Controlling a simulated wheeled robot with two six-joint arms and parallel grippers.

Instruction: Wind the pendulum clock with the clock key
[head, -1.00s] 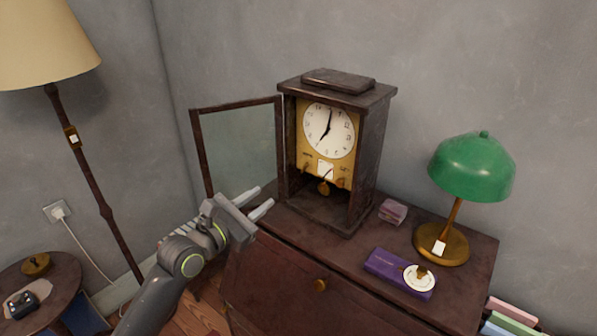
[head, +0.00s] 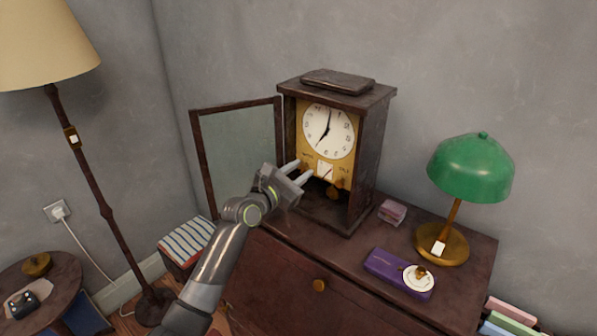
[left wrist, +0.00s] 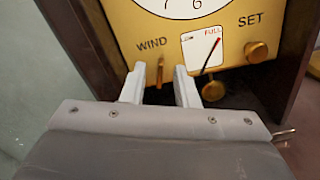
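The pendulum clock (head: 362,165) stands on the dresser with its glass door (head: 240,145) swung open to the left. Its gold plate (left wrist: 110,20) carries the words WIND and SET. A narrow brass piece, apparently the clock key (left wrist: 159,72), stands out upright under WIND. My left gripper (left wrist: 159,88) is open, its two pale fingers on either side of the key, with gaps showing. In the head view this gripper (head: 302,171) is in front of the lower plate. A small gauge (left wrist: 190,50) has its red-tipped needle near FULL. My right gripper is not in view.
The brass pendulum bob (left wrist: 213,91) hangs close to the right finger. A brass SET knob (left wrist: 256,51) is further right. A green lamp (head: 472,168), a purple box (head: 385,264) and a small pink box (head: 392,211) stand on the dresser (head: 275,270).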

